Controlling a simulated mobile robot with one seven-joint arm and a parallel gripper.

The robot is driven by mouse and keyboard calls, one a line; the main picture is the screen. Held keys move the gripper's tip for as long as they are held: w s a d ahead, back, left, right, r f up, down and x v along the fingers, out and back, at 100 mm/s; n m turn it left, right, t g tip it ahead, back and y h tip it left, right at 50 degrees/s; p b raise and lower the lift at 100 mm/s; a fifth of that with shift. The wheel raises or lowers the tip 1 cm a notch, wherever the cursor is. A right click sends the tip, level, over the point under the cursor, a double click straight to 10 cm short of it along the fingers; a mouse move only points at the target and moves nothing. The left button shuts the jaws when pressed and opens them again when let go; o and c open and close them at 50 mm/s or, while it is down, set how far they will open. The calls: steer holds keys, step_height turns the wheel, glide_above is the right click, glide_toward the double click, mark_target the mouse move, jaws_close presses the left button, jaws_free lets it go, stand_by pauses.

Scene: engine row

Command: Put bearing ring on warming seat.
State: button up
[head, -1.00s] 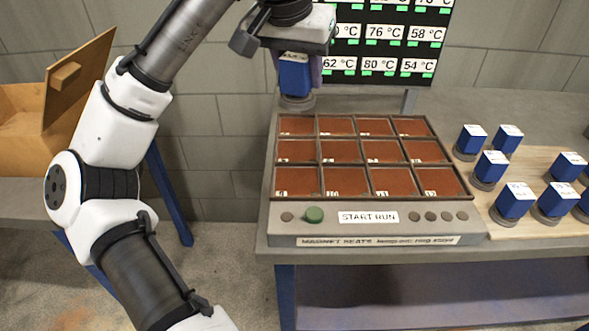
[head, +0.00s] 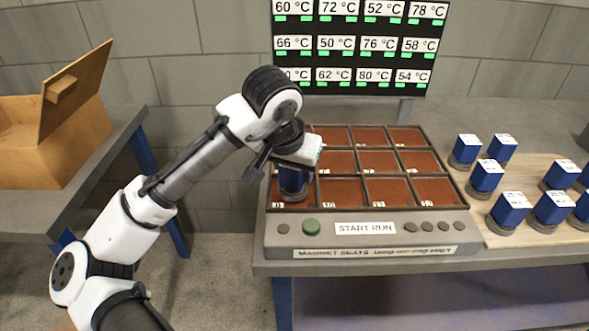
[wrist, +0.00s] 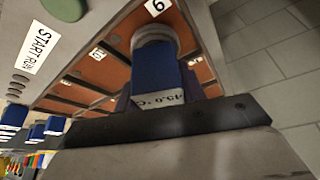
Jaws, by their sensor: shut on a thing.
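My gripper (head: 290,165) is shut on a bearing ring (head: 293,183), a blue block with a white top label and a round grey base. In the wrist view the held bearing ring (wrist: 153,62) has a label that seems to read 45.0 °C. The warming seats are reddish-brown squares in a grey-framed panel (head: 362,218). The ring is upright over the front-left seat (head: 280,203), near the label 9 in the wrist view. I cannot tell whether its base touches the seat. The other seats look empty where visible; my arm hides some of the left ones.
Several similar blue blocks on grey bases (head: 512,208) stand on the right, some on a wooden board (head: 495,238). A green button (head: 311,227) and START RUN label front the panel. A temperature display (head: 352,45) stands behind. An open wooden box (head: 60,150) is at left.

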steer(key=shift+f, duration=0.15)
steer(key=shift+f, duration=0.2)
steer(key=o, duration=1.3)
